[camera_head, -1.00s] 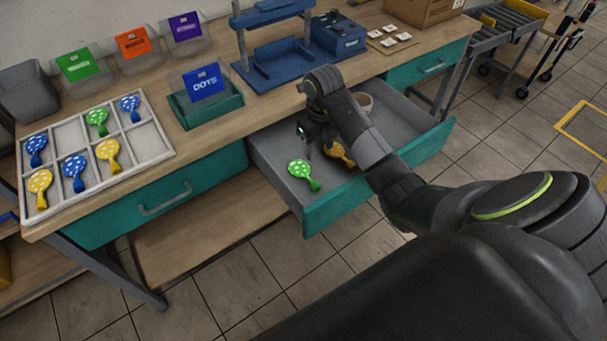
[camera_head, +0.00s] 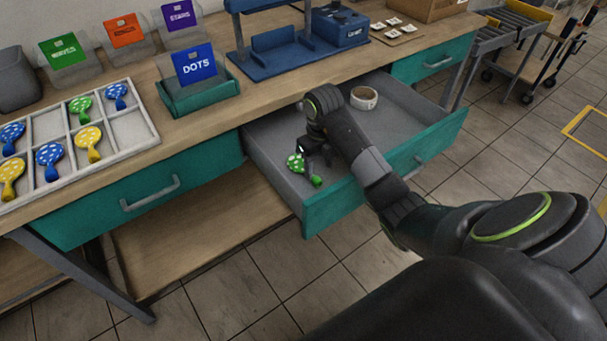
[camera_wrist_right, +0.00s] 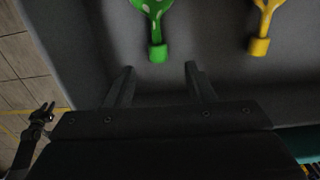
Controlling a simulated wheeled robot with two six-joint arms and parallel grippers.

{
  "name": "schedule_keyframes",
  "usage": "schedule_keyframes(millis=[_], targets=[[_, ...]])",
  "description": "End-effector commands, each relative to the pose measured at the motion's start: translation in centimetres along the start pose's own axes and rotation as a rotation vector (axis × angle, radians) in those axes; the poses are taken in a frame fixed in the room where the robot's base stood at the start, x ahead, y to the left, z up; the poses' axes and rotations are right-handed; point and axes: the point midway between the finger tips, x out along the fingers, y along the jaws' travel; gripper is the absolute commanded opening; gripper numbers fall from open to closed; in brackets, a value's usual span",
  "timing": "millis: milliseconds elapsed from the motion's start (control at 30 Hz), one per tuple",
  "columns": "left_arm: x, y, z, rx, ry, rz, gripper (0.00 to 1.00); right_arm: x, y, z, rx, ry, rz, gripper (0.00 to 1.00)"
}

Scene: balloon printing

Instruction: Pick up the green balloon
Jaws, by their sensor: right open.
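A green balloon (camera_head: 296,163) with white dots lies in the left part of the open drawer, its neck toward the drawer front. My right gripper (camera_head: 309,150) is just above it and hides part of it. In the right wrist view, my right gripper (camera_wrist_right: 159,75) is open and empty. The green balloon's neck (camera_wrist_right: 158,51) lies just beyond the fingertips, roughly centred between them. Another green balloon (camera_head: 80,105) lies in the white sorting tray (camera_head: 137,128). My left gripper is not in the head view.
A yellow balloon (camera_wrist_right: 262,25) lies in the drawer to the right in the wrist view; my arm hides it in the head view. The teal drawer front (camera_head: 335,206) and side walls bound the space.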

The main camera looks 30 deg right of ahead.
Motion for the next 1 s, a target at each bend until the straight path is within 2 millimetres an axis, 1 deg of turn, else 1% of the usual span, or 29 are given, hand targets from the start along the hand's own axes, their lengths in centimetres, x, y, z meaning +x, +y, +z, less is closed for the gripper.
schedule_keyframes(millis=[33,167,267,333,400,500,600,767,800,867,1000], targets=[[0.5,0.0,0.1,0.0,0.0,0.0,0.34,0.5,0.0,0.0,0.0,0.0,0.0,0.49],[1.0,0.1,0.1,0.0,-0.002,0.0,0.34,1.1,0.1,0.0,0.0,0.0,0.0,0.49],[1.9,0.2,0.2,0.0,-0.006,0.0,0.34,2.3,0.1,0.1,0.0,0.001,0.0,0.49],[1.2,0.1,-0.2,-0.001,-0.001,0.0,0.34,3.0,0.3,0.1,0.0,0.005,0.003,0.49],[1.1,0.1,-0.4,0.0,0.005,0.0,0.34,4.1,0.3,0.2,0.001,0.004,0.002,0.49],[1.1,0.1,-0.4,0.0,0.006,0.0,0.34,5.1,0.3,0.2,0.001,0.002,0.001,0.49],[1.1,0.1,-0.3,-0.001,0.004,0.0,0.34,5.5,0.2,0.2,0.0,0.001,0.0,0.49],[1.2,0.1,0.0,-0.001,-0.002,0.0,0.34,5.6,0.2,0.2,0.0,0.0,0.0,0.49],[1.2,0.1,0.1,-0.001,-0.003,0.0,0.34,5.6,0.2,0.2,0.0,0.0,0.0,0.48],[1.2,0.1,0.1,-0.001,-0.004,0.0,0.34,5.6,0.2,0.2,0.0,0.0,0.0,0.4],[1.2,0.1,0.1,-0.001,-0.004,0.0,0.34,5.5,0.2,0.2,0.0,0.0,0.0,0.22]])
